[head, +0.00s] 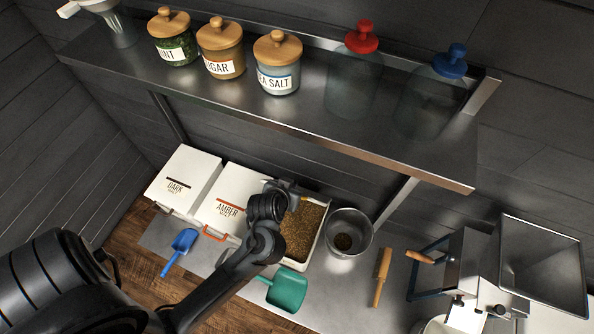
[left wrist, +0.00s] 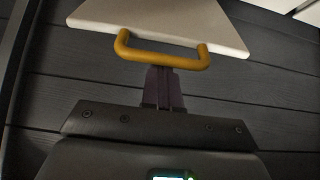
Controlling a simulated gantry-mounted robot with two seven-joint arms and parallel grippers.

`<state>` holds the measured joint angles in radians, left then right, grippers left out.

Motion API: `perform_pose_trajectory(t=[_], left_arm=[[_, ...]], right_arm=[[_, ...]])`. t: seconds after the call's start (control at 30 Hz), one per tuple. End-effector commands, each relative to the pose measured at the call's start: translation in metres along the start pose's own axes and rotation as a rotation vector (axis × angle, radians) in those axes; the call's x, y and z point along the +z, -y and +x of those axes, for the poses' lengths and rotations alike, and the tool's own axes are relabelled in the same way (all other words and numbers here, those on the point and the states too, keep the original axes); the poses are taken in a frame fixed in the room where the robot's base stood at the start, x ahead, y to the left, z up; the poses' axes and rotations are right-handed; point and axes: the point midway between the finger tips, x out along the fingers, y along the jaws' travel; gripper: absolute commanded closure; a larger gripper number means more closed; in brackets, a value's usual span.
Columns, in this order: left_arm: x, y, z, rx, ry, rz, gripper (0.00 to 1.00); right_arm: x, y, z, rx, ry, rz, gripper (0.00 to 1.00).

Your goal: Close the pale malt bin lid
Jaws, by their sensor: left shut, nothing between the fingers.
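The pale malt bin (head: 323,232) is the open white bin at the right of the row, with grain (head: 300,232) showing inside. Its lid is mostly hidden behind my left arm in the head view. In the left wrist view a white lid (left wrist: 165,18) with a yellow handle (left wrist: 160,54) is at the top. My left gripper (head: 293,190) is over the back of the bin. Its fingers (left wrist: 164,75) are shut and empty, close below the handle; I cannot tell whether they touch it. My right gripper is out of view.
The closed dark malt bin (head: 185,175) and amber malt bin (head: 228,190) stand to the left. A metal pot (head: 347,238) stands close to the right. A green scoop (head: 287,289) and blue scoop (head: 180,246) lie in front. A shelf (head: 300,115) with jars hangs above.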

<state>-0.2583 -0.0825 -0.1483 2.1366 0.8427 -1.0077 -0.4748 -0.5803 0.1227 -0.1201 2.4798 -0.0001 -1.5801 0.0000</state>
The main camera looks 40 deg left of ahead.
Motion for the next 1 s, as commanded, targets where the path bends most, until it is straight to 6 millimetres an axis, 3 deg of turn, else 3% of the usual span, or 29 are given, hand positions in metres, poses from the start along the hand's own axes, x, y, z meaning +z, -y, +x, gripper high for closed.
perform_pose_trajectory(t=[0.23,0.8,1.0], left_arm=[[0.012,0.0,-0.001,-0.001,0.001,-0.001,1.0],[0.076,0.0,-0.007,0.0,0.002,0.0,1.0],[0.086,0.0,-0.009,0.0,0.0,-0.001,1.0]], right_arm=[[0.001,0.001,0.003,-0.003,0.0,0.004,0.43],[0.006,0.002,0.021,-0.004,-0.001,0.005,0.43],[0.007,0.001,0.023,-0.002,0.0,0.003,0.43]])
